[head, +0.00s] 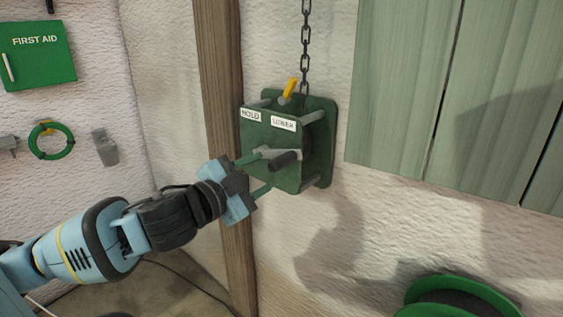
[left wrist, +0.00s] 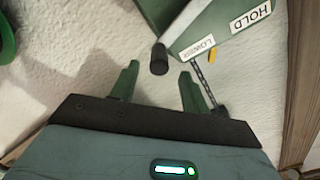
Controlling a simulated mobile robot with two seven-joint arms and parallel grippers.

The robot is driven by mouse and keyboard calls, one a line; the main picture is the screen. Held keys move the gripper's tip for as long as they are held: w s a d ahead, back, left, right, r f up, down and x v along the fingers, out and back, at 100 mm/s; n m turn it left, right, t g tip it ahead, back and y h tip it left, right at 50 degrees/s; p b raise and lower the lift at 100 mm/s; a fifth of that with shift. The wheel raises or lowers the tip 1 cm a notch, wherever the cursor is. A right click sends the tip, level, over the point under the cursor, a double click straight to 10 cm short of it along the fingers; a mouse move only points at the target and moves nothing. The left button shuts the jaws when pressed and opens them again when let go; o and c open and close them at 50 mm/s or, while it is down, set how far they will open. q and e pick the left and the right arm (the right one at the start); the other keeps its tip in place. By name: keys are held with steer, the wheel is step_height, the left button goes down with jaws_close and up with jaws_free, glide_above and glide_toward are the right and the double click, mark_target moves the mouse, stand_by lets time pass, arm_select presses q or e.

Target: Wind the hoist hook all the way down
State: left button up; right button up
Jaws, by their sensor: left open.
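The hoist is a green winch box (head: 272,150) on the wall with HOLD and LOWER labels. A yellow lever (head: 290,87) on top stands nearer the LOWER label (head: 283,123) and tilts to the right. A crank with a black handle (head: 286,160) sticks out in front; the handle also shows in the left wrist view (left wrist: 159,58). A chain (head: 306,45) runs up from the box; the hook is not in view. My left gripper (head: 254,175) is open and empty. In the wrist view the handle appears between its fingertips; contact is not visible. My right gripper is out of view.
A wooden post (head: 222,100) stands just left of the box. Green-grey boards (head: 410,90) are at the right. A green reel (head: 460,297) sits low at the right. A first aid box (head: 38,55) and green ring (head: 52,141) hang on the left wall.

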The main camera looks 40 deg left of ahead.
mark_target(281, 162)
arm_select(q)
steer(key=shift+w+d+r+p, duration=0.1)
steer(key=shift+w+p, duration=0.1)
steer(key=shift+w, duration=1.15)
steer(key=shift+w+d+r+p, duration=0.1)
steer(key=shift+w+p, duration=0.1)
steer(key=shift+w, duration=1.1)
steer(key=shift+w+d+f, duration=0.15)
steer(key=shift+w, duration=0.5)
jaws_close()
